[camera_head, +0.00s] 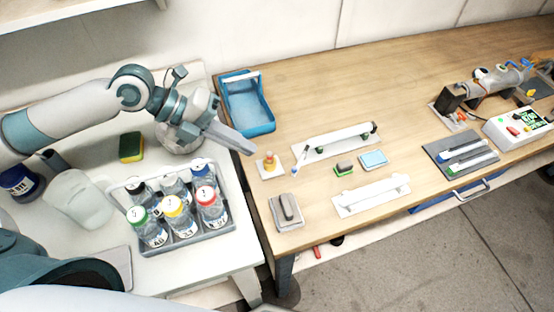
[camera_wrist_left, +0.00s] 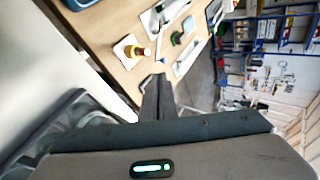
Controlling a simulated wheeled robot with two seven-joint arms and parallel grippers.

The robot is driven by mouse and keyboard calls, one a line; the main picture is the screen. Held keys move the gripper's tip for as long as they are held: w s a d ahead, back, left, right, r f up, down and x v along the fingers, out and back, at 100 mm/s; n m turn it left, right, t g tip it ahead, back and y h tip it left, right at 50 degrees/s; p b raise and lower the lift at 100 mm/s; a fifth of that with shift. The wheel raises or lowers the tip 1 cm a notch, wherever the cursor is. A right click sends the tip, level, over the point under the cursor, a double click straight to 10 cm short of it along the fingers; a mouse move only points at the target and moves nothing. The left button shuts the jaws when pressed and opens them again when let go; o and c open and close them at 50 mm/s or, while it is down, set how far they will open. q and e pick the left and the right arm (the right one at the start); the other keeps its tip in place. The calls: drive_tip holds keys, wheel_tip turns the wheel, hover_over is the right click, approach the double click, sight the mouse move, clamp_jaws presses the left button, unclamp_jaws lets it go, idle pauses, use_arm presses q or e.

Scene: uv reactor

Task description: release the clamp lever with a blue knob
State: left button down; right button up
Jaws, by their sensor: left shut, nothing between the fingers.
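The clamp lever with a small blue knob (camera_head: 294,169) stands at the left end of a long white holder (camera_head: 336,143) on the wooden bench, tilted toward the front. My left gripper (camera_head: 249,150) is shut and empty. It hangs above the left part of the bench, to the left of the knob and apart from it. Its dark fingers also show in the left wrist view (camera_wrist_left: 157,82). My right gripper is out of view.
A blue bin (camera_head: 247,103) stands behind the gripper. A red-yellow button on a white base (camera_head: 270,163) sits between gripper and lever. A second white holder (camera_head: 371,196) lies in front. A grey rack (camera_head: 185,240) of capped bottles stands on the left table.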

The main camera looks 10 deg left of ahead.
use_arm(q)
drive_tip(key=shift+d, duration=0.1)
idle(0.3)
drive_tip(key=p+x, duration=0.3)
drive_tip(key=x, duration=0.5)
drive_tip(key=shift+d+f+p, duration=0.1)
drive_tip(key=shift+d+p, duration=0.05)
drive_tip(key=shift+p, duration=0.25)
drive_tip(key=shift+x, duration=0.8)
drive_tip(key=shift+f, duration=0.1)
